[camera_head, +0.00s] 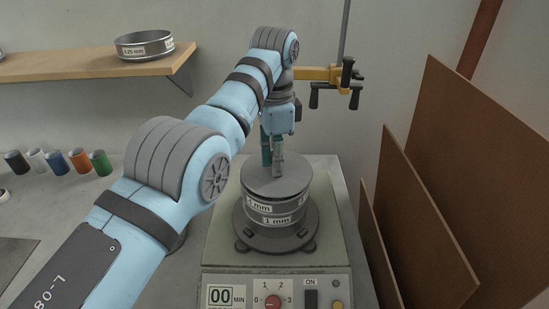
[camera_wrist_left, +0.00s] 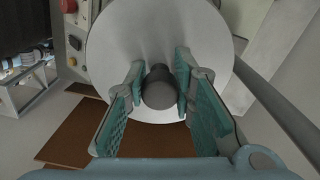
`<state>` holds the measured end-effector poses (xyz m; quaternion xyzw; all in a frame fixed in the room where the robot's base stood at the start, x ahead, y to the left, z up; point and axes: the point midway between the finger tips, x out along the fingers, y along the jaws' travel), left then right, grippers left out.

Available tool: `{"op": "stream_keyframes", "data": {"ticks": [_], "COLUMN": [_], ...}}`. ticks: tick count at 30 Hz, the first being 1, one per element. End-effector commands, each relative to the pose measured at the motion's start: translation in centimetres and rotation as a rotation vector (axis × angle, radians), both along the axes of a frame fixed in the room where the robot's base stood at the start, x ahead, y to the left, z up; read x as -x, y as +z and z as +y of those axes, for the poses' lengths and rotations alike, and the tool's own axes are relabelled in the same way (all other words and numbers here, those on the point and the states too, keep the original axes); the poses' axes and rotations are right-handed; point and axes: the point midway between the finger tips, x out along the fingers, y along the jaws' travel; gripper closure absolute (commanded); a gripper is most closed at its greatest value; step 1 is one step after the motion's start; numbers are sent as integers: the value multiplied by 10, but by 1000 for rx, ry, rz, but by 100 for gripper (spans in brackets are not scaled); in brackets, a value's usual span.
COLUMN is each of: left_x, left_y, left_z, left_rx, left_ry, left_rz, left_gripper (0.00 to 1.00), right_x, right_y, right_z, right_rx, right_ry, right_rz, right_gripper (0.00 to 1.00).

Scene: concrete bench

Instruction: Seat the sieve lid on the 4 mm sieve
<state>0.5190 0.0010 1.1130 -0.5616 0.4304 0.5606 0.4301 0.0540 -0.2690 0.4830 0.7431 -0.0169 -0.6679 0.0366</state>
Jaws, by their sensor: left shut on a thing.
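The sieve lid (camera_head: 262,184) is a flat grey disc at the top of the sieve stack on the shaker. It fills much of the left wrist view (camera_wrist_left: 120,50). My left gripper (camera_head: 273,160) is above the lid, its fingers pointing down, shut on the lid's dark knob (camera_wrist_left: 160,90). The upper sieve (camera_head: 259,206) is directly below the lid, its label partly covered; I read only "mm" clearly. A sieve marked 1 mm (camera_head: 277,220) is beneath it. The lid looks level and lined up with the stack; I cannot tell whether a thin gap remains.
The shaker (camera_head: 222,255) has a control panel in front. A yellow clamp (camera_head: 315,74) on a rod stands behind. Brown boards (camera_head: 440,170) lean at right. A 0.25 mm sieve (camera_head: 144,45) sits on the wooden shelf (camera_head: 80,66).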

Motion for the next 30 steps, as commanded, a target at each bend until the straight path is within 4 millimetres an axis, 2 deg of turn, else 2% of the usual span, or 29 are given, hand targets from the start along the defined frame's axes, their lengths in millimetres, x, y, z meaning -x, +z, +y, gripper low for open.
{"op": "stream_keyframes", "data": {"ticks": [30], "left_x": [0], "left_y": [-4], "left_z": [3], "left_rx": [0], "left_ry": [0], "left_rz": [0], "left_gripper": [100], "right_x": [4], "right_y": [-8], "right_z": [1], "right_rx": [-2], "right_ry": [0], "right_rz": [6], "right_gripper": [72]}}
